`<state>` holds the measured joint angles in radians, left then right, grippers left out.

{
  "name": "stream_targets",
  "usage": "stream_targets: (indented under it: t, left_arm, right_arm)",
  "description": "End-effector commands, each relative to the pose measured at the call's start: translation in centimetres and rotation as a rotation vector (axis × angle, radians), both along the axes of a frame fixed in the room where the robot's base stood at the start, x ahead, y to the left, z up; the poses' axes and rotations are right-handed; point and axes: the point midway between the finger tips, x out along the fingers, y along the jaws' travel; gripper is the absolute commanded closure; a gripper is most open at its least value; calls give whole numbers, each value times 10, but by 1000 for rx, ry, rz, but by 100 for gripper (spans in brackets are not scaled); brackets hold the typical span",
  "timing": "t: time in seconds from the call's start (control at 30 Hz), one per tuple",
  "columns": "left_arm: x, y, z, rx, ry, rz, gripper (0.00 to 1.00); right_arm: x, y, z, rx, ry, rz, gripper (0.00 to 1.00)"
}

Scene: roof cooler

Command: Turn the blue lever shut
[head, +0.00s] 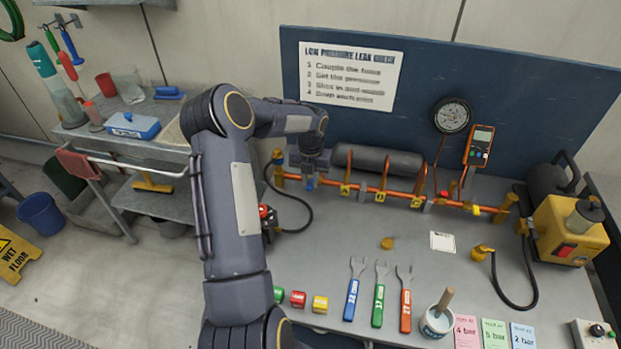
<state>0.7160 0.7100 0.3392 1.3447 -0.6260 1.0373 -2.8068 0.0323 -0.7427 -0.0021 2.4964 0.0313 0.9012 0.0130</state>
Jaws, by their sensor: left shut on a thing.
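The blue lever (309,185) is on the left end of the copper pipe (335,184), mostly hidden by my left gripper; only a small blue part shows. My left gripper (309,177) reaches down over it from above and is shut on it. The lever's exact angle to the pipe cannot be told. The pipe runs right across the bench, with yellow tags and valve parts along it. My right gripper is not in view.
A dark cylinder (378,160) lies behind the pipe. A gauge (452,116) and an orange meter (479,145) are at the blue board (540,95). Several spanners (379,300) lie in front. A yellow pump (570,228) stands right. The middle bench is mostly clear.

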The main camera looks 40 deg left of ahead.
Motion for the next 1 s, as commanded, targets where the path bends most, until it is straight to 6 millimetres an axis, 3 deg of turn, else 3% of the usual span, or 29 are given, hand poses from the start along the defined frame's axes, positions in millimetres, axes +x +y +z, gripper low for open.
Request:
stream_targets:
  t: [0.1, 0.13, 0.3, 0.67, 1.0]
  left_arm:
    - [1, 1, 1, 1, -3, 1, 100]
    - [1, 1, 1, 1, -3, 1, 83]
    - [0, 0, 1, 1, -2, 2, 62]
    - [1, 0, 7, 1, -2, 2, 62]
    - [1, 1, 62, 2, -4, 3, 62]
  right_arm:
    - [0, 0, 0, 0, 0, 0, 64]
    - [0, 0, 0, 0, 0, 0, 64]
    - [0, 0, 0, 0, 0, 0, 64]
    - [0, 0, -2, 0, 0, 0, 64]
    - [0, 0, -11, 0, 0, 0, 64]
